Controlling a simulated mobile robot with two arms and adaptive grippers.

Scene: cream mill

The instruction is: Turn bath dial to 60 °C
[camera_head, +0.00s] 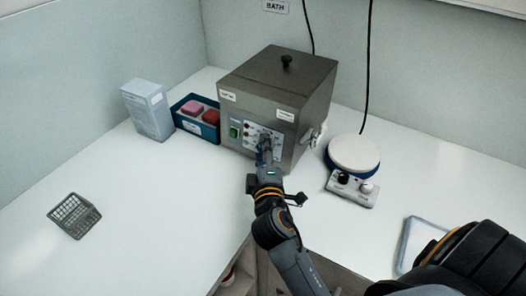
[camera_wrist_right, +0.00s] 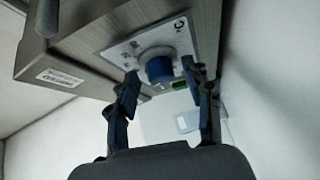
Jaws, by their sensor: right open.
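The bath (camera_head: 283,85) is a metal box with a black-knobbed lid, standing at the back of the counter. Its front carries a pale control panel with a green switch (camera_head: 234,131). The dial (camera_wrist_right: 159,67) is a round blue knob on a light base, seen close in the right wrist view. My right gripper (camera_wrist_right: 160,82) is open, with its two fingers at either side of the dial; I cannot tell whether they touch it. In the head view my right gripper (camera_head: 264,150) covers the dial, and its setting cannot be read. My left gripper is not in view.
A blue tray (camera_head: 207,130) with pink and red blocks and a pale box (camera_head: 147,109) stand left of the bath. A white-topped hotplate (camera_head: 353,155) stands close on the right. A wire basket (camera_head: 75,215) lies at left. The front-left counter is mostly clear.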

